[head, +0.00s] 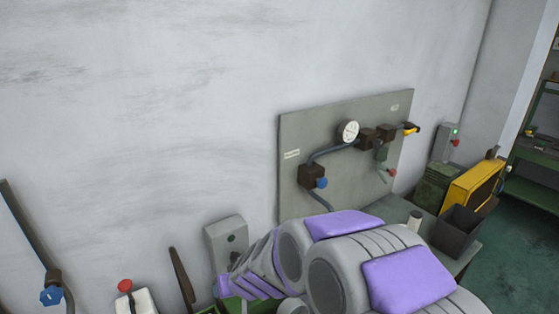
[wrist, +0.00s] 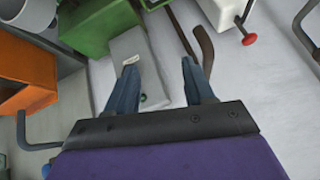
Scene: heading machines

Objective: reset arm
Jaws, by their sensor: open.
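My gripper (wrist: 160,82) shows in the wrist view with its two blue-grey fingers spread apart and nothing between them. Beyond the fingertips is a grey box (wrist: 142,45) with a small green spot, mounted on the pale wall. In the head view my grey and purple arm reaches across the bottom right, towards the grey wall box (head: 226,236). The arm hides the lower part of the scene there, and the fingers cannot be made out in that view.
A grey panel (head: 350,170) carries a gauge (head: 348,131), pipes and a blue knob (head: 321,183). A red button (head: 125,286) and a brown lever (head: 181,276) stand left of my arm. The upper wall is clear.

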